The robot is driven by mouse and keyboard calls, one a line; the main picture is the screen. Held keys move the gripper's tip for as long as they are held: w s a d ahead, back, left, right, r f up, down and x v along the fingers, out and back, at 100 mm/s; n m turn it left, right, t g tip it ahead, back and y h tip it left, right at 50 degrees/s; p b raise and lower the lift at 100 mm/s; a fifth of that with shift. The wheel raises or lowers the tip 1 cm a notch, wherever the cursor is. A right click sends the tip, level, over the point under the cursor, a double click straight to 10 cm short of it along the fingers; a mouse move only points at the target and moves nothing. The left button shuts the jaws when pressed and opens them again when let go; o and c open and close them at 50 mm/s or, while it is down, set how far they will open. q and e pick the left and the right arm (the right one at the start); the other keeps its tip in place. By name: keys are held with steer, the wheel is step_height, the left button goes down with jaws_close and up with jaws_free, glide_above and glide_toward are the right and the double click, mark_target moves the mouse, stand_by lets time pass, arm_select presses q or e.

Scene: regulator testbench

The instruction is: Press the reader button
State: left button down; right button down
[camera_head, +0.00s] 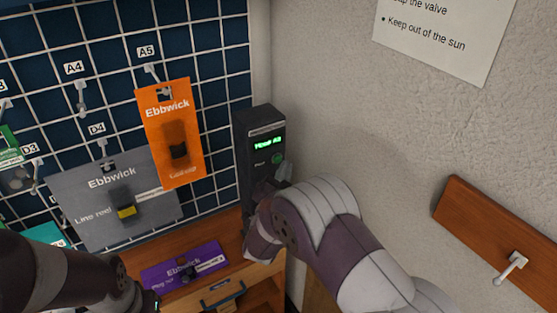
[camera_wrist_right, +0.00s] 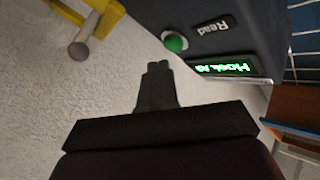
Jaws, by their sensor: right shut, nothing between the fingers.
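The reader is a dark upright box (camera_head: 262,128) in the corner beside the pegboard. Its lit green display (camera_head: 268,144) shows text that seems to begin with "Hook A". The round green button (camera_head: 277,159) is below the display. In the head view, my right wrist hides the reader's lower part. My left arm shows at lower left; its fingers are out of frame.
An orange package (camera_head: 185,115) and a grey package (camera_head: 85,205) hang on the pegboard left of the reader. A purple package (camera_head: 160,277) lies on the wooden surface below. A wooden board with a hook (camera_head: 510,267) is on the right wall.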

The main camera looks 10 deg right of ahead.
stand_by(0.4)
steer(key=shift+w+a+b, duration=0.15)
steer(key=shift+w+b, duration=0.2)
steer(key=shift+w, duration=0.05)
steer(key=shift+w+a+b, duration=0.15)
steer(key=shift+w+b, duration=0.15)
steer(key=shift+w, duration=0.1)
stand_by(0.6)
stand_by(0.4)
steer(key=shift+s+d, duration=0.3)
steer(key=shift+s, duration=0.5)
steer(key=shift+s, duration=0.1)
steer(key=shift+s+d, duration=0.3)
steer(key=shift+s, duration=0.45)
steer(key=shift+s+d, duration=0.25)
steer(key=shift+s, duration=0.5)
steer(key=shift+s+d, duration=0.3)
steer(key=shift+s, duration=0.45)
